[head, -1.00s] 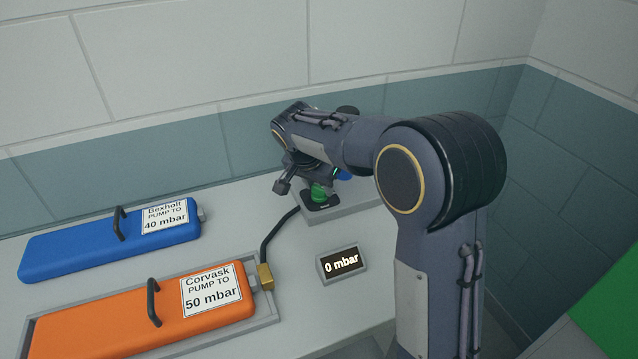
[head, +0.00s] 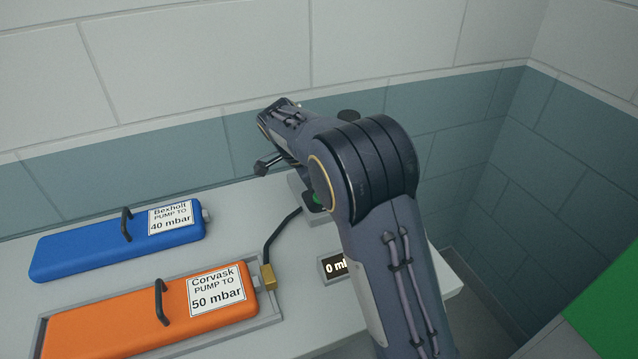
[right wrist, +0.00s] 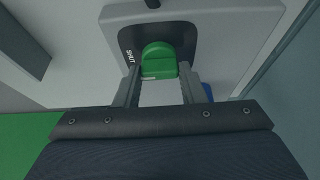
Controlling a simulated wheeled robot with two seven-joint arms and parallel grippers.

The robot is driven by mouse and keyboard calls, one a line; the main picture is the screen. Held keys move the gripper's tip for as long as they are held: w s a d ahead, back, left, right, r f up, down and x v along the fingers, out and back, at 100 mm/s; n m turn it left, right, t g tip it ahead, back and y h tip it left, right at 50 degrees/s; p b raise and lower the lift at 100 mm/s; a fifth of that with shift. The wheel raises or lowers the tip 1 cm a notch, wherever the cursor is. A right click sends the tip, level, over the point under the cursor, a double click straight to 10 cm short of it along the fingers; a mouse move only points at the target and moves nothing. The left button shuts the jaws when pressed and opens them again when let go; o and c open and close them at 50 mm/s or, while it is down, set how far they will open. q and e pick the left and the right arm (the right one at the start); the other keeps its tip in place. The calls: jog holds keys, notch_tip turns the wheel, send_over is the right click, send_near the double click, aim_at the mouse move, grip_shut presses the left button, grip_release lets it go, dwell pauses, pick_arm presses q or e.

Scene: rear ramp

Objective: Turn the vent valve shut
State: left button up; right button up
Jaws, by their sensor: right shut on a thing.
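The green vent valve knob (right wrist: 158,58) sits on a dark plate (right wrist: 128,42) marked SHUT at its left, on a light grey block (right wrist: 215,12). My right gripper (right wrist: 160,80) has one finger on each side of the knob and is shut on it. In the head view only a sliver of the green knob (head: 317,199) shows; my right arm covers the rest, and its gripper's fingers are hidden. Which mark the knob points at is hard to tell. My left gripper is not in view.
A blue Bexholt bag (head: 100,247) and an orange Corvask bag (head: 120,325) lie on the grey bench at left. A black hose (head: 270,236) runs from the brass fitting (head: 268,277) to the block. The gauge (head: 334,267) is partly covered; its 0 shows.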

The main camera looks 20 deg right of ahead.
dwell(0.5)
jog(key=o, duration=1)
jog(key=v, duration=0.8)
